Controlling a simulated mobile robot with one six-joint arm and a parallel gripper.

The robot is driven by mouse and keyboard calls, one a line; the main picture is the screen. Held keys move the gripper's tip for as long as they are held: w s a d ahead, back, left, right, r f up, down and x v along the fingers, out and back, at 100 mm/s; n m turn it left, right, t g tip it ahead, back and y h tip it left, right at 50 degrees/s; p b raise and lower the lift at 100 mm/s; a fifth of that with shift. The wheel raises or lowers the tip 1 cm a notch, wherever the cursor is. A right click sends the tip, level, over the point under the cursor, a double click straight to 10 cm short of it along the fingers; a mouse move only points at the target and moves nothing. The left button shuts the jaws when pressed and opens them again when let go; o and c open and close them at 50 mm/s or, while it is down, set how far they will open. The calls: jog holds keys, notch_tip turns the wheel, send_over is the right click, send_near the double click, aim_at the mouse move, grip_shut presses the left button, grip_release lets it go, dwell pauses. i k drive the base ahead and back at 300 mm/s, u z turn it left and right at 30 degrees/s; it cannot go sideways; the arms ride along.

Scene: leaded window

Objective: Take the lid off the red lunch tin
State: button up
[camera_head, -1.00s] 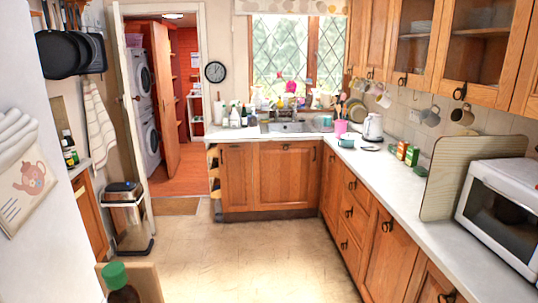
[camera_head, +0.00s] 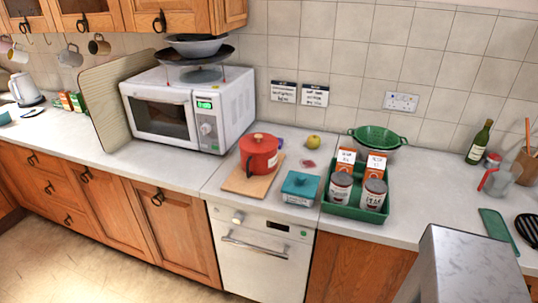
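A red round lidded vessel (camera_head: 259,152) stands upright on a wooden board (camera_head: 240,187) on the counter, right of the microwave. It has a dark handle on its side and a lid on top. It looks more like a pot, and I cannot tell whether it is the red lunch tin. A teal box with a lid and knob (camera_head: 301,185) sits to its front right; it is not red. No other clearly red tin shows. My gripper is not in view.
A white microwave (camera_head: 160,118) with stacked bowls on top stands to the left. A green tray (camera_head: 347,212) holding jars and cartons sits right of the teal box, with a green colander (camera_head: 377,138) behind. Open counter (camera_head: 440,215) shows right of the tray.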

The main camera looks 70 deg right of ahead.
aim_at(257, 143)
jog(key=k, duration=0.7)
jog(key=z, duration=0.9)
jog(key=i, duration=0.5)
jog(key=u, duration=1.55)
jog(key=k, duration=0.1)
jog(key=z, duration=2.55)
